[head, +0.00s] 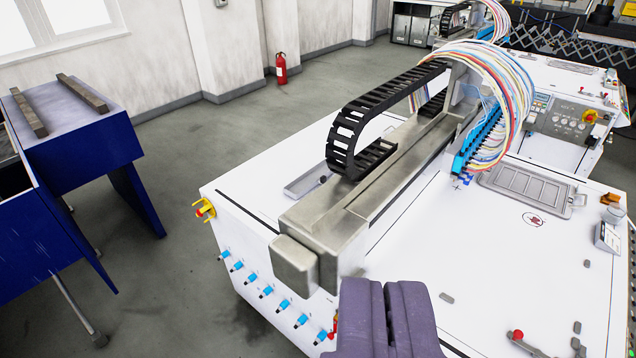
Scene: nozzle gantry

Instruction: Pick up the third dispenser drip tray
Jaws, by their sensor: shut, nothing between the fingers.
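A flat grey metal tray (525,188) with recessed panels and a small end handle lies on the white machine top (455,240), right of the nozzle head. It looks like a drip tray, but I cannot tell whether it is the third one. My gripper (388,284) is at the bottom centre, with its two purple fingers shut together and nothing between them. It is in front of the gantry beam's near end, apart from the tray, which lies farther off to the upper right.
The steel gantry beam (345,215) with its black cable chain (350,125) crosses the machine. Colored hoses (510,75) arch over the nozzle head (478,140). A red-knobbed lever (518,336) is at the lower right. Blue benches (85,135) stand left; grey floor between is clear.

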